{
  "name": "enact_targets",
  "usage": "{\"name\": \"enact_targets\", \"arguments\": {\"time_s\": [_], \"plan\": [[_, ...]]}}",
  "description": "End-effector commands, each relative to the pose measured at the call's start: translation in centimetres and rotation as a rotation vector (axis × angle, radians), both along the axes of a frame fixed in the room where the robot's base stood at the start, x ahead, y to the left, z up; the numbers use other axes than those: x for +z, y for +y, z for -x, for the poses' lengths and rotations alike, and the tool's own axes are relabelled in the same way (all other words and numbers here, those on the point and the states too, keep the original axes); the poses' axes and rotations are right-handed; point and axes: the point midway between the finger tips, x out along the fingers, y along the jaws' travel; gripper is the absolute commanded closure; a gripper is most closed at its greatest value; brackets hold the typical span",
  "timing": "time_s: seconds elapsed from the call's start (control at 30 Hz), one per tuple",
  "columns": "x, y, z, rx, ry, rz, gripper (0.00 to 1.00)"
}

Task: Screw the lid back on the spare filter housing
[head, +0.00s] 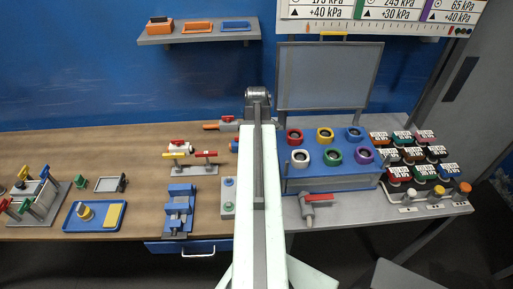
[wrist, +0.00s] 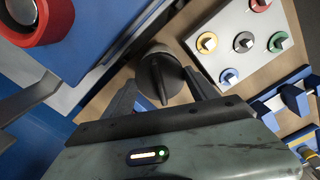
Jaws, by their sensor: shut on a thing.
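A dark grey round lid (wrist: 160,70) with a raised ridge across its top is in the wrist view, upper middle. My gripper (wrist: 163,82) has one dark finger on each side of it and is shut on it. The housing body under the lid cannot be made out, so I cannot tell how the lid sits on it. In the head view my own arm covers this part of the bench, and the gripper and lid are hidden.
A plate with coloured knobs (wrist: 238,44) is close to the right of the lid. A blue vise (head: 180,208) stands farther left. A blue box with coloured rings (head: 330,184) is right of my arm, beside a red-handled valve (head: 318,197). The wooden bench (head: 60,150) is clear at back left.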

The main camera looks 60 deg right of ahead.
Motion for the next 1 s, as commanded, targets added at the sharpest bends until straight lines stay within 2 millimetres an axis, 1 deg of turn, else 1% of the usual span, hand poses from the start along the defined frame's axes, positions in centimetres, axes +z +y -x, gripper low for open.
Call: {"name": "enact_targets", "arguments": {"time_s": [0.17, 0.23, 0.27, 0.4, 0.5, 0.6, 0.8, 0.87, 0.97, 1.0], "plan": [[0.03, -0.06, 0.01, 0.001, 0.0, 0.001, 0.82], [0.03, -0.06, 0.01, -0.027, 0.0, 0.001, 0.82], [0.03, -0.06, 0.01, -0.062, 0.0, 0.001, 0.82], [0.01, -0.06, 0.01, -0.314, 0.0, 0.002, 0.82], [0.0, -0.05, 0.01, -0.449, 0.0, 0.002, 0.82], [0.0, -0.05, 0.01, -0.499, 0.0, 0.002, 0.82], [0.0, -0.05, 0.01, -0.5, 0.0, 0.002, 0.82], [0.0, -0.05, 0.0, -0.527, 0.0, 0.002, 0.82], [-0.02, -0.04, -0.01, -0.683, 0.0, 0.002, 0.82], [-0.02, -0.03, -0.04, -0.759, 0.0, 0.002, 0.82]]}}
